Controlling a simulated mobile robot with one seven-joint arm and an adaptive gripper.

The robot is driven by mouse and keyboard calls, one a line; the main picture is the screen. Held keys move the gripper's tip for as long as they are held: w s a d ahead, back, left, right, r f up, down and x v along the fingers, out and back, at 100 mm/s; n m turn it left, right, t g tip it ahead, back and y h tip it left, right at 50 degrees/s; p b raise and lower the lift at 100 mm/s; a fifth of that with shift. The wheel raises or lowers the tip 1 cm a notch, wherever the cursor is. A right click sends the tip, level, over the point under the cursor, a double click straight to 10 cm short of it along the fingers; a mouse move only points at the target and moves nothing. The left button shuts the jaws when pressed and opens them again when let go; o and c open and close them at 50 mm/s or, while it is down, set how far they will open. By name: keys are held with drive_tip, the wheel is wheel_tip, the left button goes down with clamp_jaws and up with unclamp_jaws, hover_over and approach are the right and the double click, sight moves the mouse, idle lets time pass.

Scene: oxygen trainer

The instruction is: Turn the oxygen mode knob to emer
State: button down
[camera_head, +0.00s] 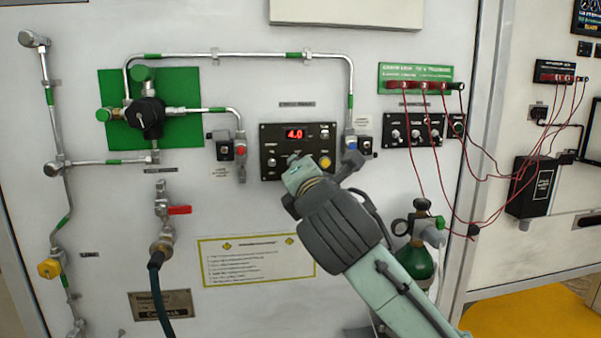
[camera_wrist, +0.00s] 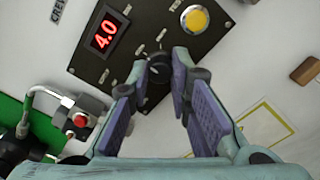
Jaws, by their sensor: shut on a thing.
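The black control panel (camera_head: 269,148) is on the white wall, with a red display (camera_head: 294,134) reading 4.0. In the wrist view, my gripper (camera_wrist: 160,78) has its fingertips on either side of a small black knob (camera_wrist: 157,66) on this panel and is shut on it. The knob lies below the display (camera_wrist: 107,33) and the yellow button (camera_wrist: 195,18), as pictured there. In the head view, my gripper (camera_head: 292,163) reaches the panel's lower middle and covers the knob. The mode labels and the knob's pointer cannot be read.
The yellow button (camera_head: 325,162) is close to my gripper's right. A blue-capped valve (camera_head: 351,144) stands right of the panel, a red-button switch (camera_head: 241,150) left. Red cables (camera_head: 430,168) hang farther right, above a green oxygen cylinder (camera_head: 416,262).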

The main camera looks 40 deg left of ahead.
drive_tip(key=m, duration=1.1)
drive_tip(key=shift+m, duration=0.3)
idle(0.4)
drive_tip(key=c, duration=1.5)
unclamp_jaws()
drive_tip(key=shift+o, duration=0.2)
drive_tip(key=v, duration=1.2)
